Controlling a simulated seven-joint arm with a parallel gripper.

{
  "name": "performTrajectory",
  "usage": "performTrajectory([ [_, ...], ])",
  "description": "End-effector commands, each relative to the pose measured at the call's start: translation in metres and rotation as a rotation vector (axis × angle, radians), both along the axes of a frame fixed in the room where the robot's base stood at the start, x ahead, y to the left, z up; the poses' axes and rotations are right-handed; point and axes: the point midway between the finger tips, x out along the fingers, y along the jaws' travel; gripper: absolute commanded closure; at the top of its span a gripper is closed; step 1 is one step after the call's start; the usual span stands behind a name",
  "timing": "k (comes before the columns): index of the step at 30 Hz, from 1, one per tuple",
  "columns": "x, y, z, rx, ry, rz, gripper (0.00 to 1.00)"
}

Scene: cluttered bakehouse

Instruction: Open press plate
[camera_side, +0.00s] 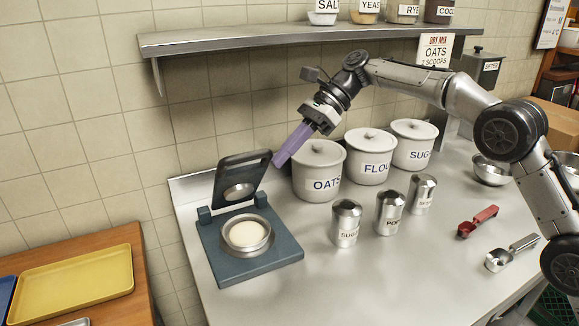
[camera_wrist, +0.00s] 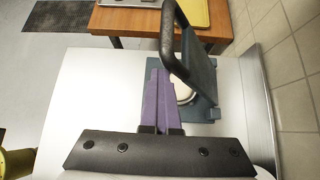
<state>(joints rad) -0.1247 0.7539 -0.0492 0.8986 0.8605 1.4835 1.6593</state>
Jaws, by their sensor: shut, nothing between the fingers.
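The press (camera_side: 222,256) is a blue-grey device standing at the left end of the steel counter. Its lid plate (camera_side: 250,164) is raised and stands upright, tilted, above the hinge, with a round metal disc (camera_side: 239,191) on its inner side. A round metal mould (camera_side: 264,249) on the base holds pale dough (camera_side: 244,234). My gripper (camera_side: 280,161) has purple fingers, shut and empty, with the tips close to the right edge of the lid; whether they touch it is unclear.
Crocks labelled OATS (camera_side: 318,172), FLOUR (camera_side: 369,160) and SUGAR (camera_side: 413,147) stand right of the press. Metal shakers (camera_side: 345,224) stand before them. A red scoop (camera_side: 476,221) and a metal scoop (camera_side: 512,252) lie at right. A shelf (camera_side: 300,36) overhangs the back. The front counter is clear.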

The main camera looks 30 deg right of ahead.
Motion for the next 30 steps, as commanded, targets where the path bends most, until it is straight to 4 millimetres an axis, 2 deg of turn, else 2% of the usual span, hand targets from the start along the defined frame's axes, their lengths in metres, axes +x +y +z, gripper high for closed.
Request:
performTrajectory([
  [15, 0.025, -0.001, 0.013, -0.001, -0.001, -0.006, 1.00],
  [30, 0.030, -0.002, 0.017, -0.002, 0.000, -0.006, 1.00],
])
